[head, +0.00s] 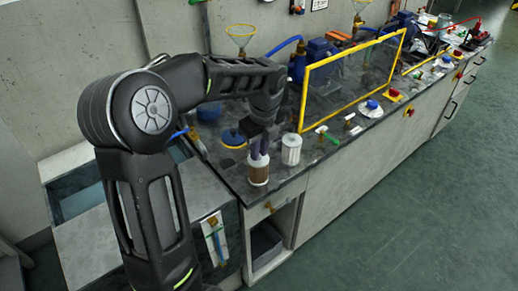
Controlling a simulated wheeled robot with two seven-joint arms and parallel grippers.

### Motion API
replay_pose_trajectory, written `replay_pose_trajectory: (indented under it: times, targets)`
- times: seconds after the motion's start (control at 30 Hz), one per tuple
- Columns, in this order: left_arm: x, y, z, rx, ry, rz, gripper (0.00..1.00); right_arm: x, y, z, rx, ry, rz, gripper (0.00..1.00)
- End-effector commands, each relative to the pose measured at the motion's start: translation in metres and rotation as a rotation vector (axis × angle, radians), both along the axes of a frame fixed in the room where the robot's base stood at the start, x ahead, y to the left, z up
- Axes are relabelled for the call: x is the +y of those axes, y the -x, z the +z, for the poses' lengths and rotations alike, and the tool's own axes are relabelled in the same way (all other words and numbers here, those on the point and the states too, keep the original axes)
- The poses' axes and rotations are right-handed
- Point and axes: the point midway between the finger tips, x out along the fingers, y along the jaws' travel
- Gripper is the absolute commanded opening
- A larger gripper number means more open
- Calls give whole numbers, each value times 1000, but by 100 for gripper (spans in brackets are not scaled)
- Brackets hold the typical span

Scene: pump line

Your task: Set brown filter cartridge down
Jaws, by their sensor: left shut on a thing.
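The brown filter cartridge (258,174) is a short upright cylinder with a pale top and bottom. It is at the near end of the dark countertop (229,171), close to the front edge. My left gripper (259,150) reaches down over it from above and is shut on its top. The cartridge's base looks at or just above the counter; I cannot tell if it touches. My right gripper does not show.
A white filter cartridge (291,149) stands just right of the brown one. A blue round part with a yellow ring (233,138) lies behind. A yellow-framed clear guard (352,80) rises further right. An open cabinet compartment (267,238) is below.

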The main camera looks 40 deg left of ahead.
Motion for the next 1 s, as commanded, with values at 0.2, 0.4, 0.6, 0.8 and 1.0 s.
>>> replay_pose_trajectory:
  times: [0.2, 0.4, 0.6, 0.8, 1.0]
  targets:
    - [0, 0, 0, -2, 0, 0, 0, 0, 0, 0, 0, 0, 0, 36]
    - [0, 0, -3, -2, 0, 0, 19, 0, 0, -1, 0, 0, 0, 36]
    - [0, 0, -3, -1, -1, 0, 35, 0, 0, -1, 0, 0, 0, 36]
    - [0, 0, -3, -2, 0, 0, 37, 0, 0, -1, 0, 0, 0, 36]
    - [0, -1, 3, -2, -1, 0, 37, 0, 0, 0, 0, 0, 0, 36]
